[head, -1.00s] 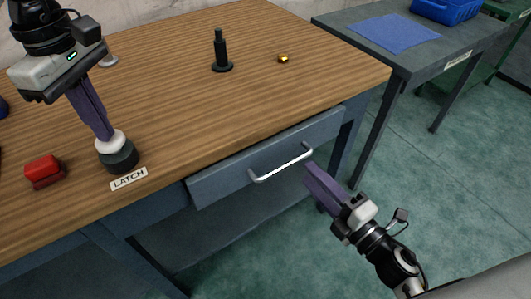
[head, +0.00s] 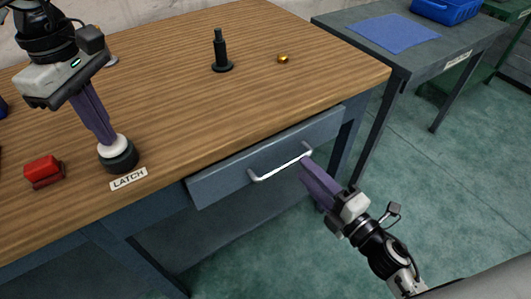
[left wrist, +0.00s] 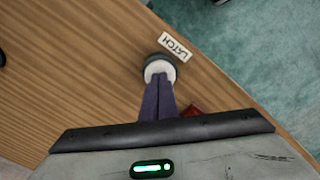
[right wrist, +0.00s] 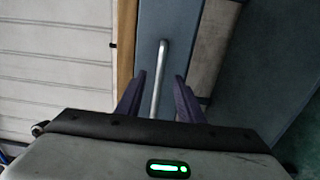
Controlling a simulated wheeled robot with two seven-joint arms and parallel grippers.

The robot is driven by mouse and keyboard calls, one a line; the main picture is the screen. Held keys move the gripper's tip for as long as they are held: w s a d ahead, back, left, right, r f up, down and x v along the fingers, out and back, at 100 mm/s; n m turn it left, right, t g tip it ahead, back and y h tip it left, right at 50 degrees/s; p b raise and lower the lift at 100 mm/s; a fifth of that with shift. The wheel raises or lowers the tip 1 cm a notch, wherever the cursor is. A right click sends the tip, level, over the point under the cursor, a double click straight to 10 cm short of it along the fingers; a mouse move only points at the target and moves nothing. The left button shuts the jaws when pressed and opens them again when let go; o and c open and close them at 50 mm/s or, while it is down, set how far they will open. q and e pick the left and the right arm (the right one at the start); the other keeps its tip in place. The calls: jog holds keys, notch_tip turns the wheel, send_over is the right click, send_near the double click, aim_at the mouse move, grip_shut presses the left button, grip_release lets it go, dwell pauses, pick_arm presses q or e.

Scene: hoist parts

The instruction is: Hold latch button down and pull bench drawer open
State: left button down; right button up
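The latch button, a white cap (head: 112,147) in a dark round base (head: 124,161), stands on the bench top by the LATCH label (head: 129,179). My left gripper (head: 109,139) points down with its fingers together, their tips against the white cap; this contact also shows in the left wrist view (left wrist: 159,79). The bench drawer (head: 220,182) is closed under the bench edge, with a silver bar handle (head: 280,167). My right gripper (head: 304,162) is at the right end of the handle. In the right wrist view its fingers (right wrist: 160,77) are apart, with the handle bar (right wrist: 162,55) running between them.
A red block (head: 44,171) lies left of the latch. A black spindle (head: 221,52) and a small brass piece (head: 283,59) stand further back. A side table (head: 425,60) with a blue mat (head: 393,32) is at the right. The floor before the drawer is clear.

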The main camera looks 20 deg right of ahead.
aim_at(296, 159)
jog(key=shift+w, duration=0.1)
jog(key=shift+x, duration=2.5)
grip_shut()
